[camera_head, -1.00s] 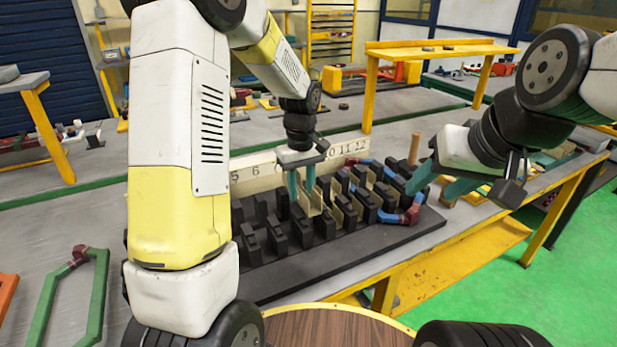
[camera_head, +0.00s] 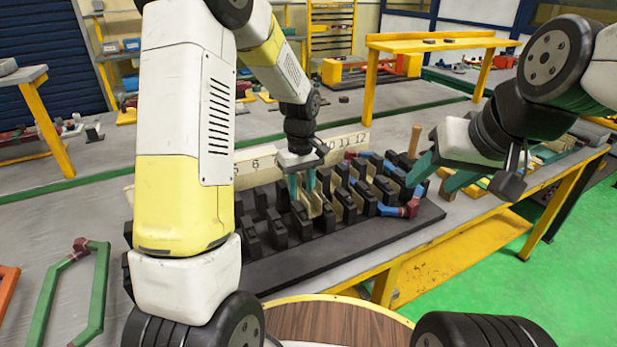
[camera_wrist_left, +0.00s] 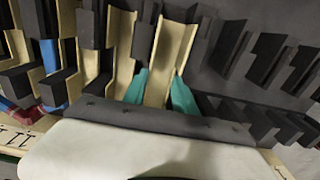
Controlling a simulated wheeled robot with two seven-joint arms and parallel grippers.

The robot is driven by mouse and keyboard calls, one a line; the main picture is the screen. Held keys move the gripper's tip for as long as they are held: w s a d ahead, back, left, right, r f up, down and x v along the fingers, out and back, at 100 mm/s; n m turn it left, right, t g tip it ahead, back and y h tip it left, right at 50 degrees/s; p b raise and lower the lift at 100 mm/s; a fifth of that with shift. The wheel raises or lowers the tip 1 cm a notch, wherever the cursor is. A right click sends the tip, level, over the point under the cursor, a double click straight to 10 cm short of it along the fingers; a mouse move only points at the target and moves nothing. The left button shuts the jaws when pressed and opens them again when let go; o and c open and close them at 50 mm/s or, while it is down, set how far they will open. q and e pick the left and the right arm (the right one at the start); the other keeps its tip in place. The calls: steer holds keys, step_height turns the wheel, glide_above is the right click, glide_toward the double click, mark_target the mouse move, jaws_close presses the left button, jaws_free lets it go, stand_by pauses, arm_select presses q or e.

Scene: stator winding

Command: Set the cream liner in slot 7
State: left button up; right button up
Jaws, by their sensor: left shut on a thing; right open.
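My left gripper (camera_head: 302,190) is lowered over the black slotted stator block (camera_head: 262,272), near the middle of its row of teeth. Its teal fingers are shut on a cream liner (camera_wrist_left: 168,62), a folded channel seen between the fingertips in the left wrist view. The liner's lower part sits down among the black teeth; I cannot tell whether it is fully seated. Slot 7's number is hidden behind my gripper on the cream number strip (camera_head: 345,143). My right gripper (camera_head: 441,175) is open and empty near the right end of the block.
Other cream liners (camera_head: 349,207) stand in slots to the right. Blue and red coil parts (camera_head: 400,209) lie around the block's right end. A wooden peg (camera_head: 414,142) stands behind it. A green coil frame (camera_head: 98,290) lies at the left.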

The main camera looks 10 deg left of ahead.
arm_select(q)
steer(key=shift+f, duration=1.55)
steer(key=shift+f, duration=0.7)
stand_by(0.4)
steer(key=o, duration=1.1)
steer(key=shift+c, duration=0.2)
steer(key=shift+r, duration=0.4)
steer(key=shift+r, duration=0.35)
steer(key=shift+r, duration=0.2)
steer(key=shift+r, duration=3.65)
